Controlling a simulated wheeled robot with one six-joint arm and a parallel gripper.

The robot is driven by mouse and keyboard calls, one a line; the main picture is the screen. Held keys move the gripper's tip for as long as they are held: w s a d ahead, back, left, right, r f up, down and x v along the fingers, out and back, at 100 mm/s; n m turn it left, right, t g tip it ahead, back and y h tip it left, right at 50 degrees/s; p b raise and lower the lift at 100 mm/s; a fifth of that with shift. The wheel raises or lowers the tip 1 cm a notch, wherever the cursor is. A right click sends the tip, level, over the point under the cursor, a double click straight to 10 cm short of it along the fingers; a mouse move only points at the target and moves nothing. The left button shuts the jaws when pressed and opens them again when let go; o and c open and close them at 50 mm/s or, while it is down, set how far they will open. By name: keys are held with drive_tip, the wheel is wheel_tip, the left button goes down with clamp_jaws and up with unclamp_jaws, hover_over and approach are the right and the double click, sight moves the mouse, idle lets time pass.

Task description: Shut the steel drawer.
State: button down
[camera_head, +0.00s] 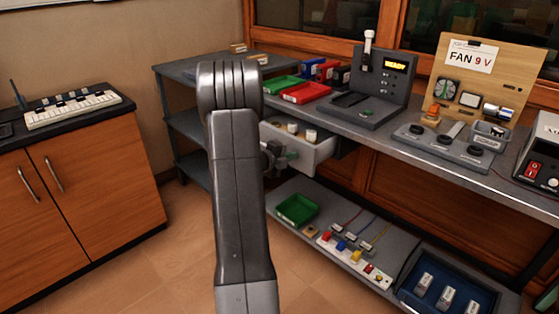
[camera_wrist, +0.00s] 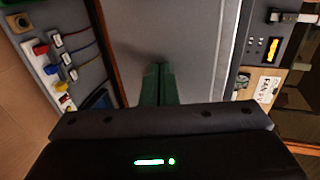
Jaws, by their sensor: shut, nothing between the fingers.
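The steel drawer (camera_head: 314,154) stands pulled out below the bench top, with a few small pale cylinders (camera_head: 310,134) inside. My gripper (camera_head: 290,154) is at the drawer's near face, partly hidden behind my own arm in the head view. In the wrist view its green fingers (camera_wrist: 158,84) are together and empty, pointing at a broad plain grey panel (camera_wrist: 180,35) that looks like the drawer's face. I cannot tell whether the fingertips touch it.
The bench top (camera_head: 345,122) carries red and green trays, a device reading READY (camera_head: 375,85) and a fan board (camera_head: 475,80). A lower shelf (camera_head: 330,216) holds a green tray, coloured connectors and a blue tray (camera_head: 445,290). A wooden cabinet (camera_head: 90,190) stands left; floor between is clear.

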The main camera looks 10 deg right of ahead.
drive_tip(key=w+d+p, duration=0.1)
drive_tip(key=w+d, duration=0.1)
drive_tip(key=d, duration=0.1)
drive_tip(key=w+d+p, duration=0.1)
drive_tip(key=w+d, duration=0.2)
drive_tip(key=d, duration=0.1)
drive_tip(key=w+d+p, duration=0.2)
drive_tip(key=w+d, duration=0.1)
drive_tip(key=d, duration=0.1)
drive_tip(key=shift+d, duration=0.1)
drive_tip(key=shift+w+r, duration=0.1)
drive_tip(key=shift+r, duration=0.05)
drive_tip(key=shift+d+r, duration=0.1)
